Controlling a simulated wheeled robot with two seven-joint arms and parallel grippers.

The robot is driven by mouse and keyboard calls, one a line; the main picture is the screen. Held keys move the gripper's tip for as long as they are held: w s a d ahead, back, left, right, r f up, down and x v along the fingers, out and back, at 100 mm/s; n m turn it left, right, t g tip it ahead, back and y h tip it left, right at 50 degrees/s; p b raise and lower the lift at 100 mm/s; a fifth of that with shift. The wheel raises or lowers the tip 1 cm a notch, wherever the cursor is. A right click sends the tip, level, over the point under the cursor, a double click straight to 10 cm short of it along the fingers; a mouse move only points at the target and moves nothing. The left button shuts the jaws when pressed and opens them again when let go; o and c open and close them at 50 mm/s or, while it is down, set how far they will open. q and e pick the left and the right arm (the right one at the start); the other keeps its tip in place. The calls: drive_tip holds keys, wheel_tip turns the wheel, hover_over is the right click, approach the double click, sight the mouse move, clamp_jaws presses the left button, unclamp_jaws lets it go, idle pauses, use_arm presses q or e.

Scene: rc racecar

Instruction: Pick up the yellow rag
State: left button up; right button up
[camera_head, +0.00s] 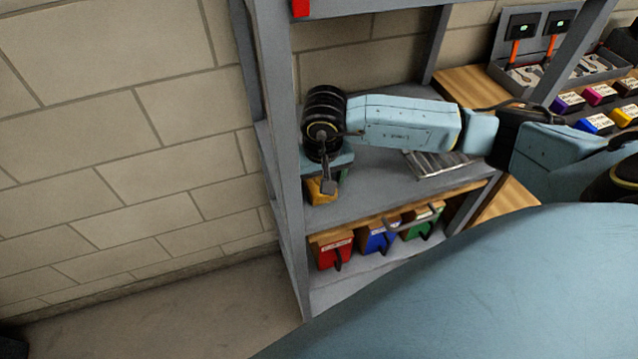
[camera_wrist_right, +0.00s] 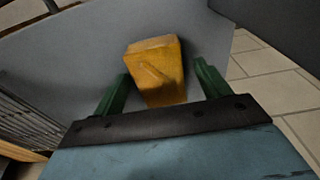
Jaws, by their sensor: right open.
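The yellow rag (camera_head: 321,191) is on the grey shelf near its left post, below my right gripper (camera_head: 331,186). In the right wrist view the yellow rag (camera_wrist_right: 157,72) looks like a thick folded block with a raised crease. My right gripper (camera_wrist_right: 162,76) is open there, its two green fingers on either side of the rag's near part. I see no grip on the rag, and whether a finger touches it I cannot tell. In the head view my wrist hides part of the rag. My left gripper is not in view.
A slatted metal piece (camera_head: 437,163) lies on the same shelf to the right. A grey upright post (camera_head: 283,150) is close left of my right wrist.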

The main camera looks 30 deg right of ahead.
sight(319, 180)
drive_tip(key=c, duration=1)
drive_tip(key=shift+r+p, duration=0.25)
drive_tip(key=shift+p, duration=0.15)
drive_tip(key=shift+r, duration=0.35)
wheel_tip(319, 180, up, 3)
drive_tip(key=shift+s+r, duration=0.1)
drive_tip(key=shift+s, duration=0.05)
drive_tip(key=shift+s+a+p, duration=0.25)
drive_tip(key=shift+s+a, duration=0.45)
drive_tip(key=shift+s, duration=2.15)
drive_tip(key=shift+s+a+p, duration=0.3)
drive_tip(key=shift+s+a, duration=0.4)
drive_tip(key=shift+s, duration=2.2)
drive_tip(key=shift+s+a+p, duration=0.25)
drive_tip(key=shift+s+a, duration=0.45)
drive_tip(key=shift+s, duration=2.15)
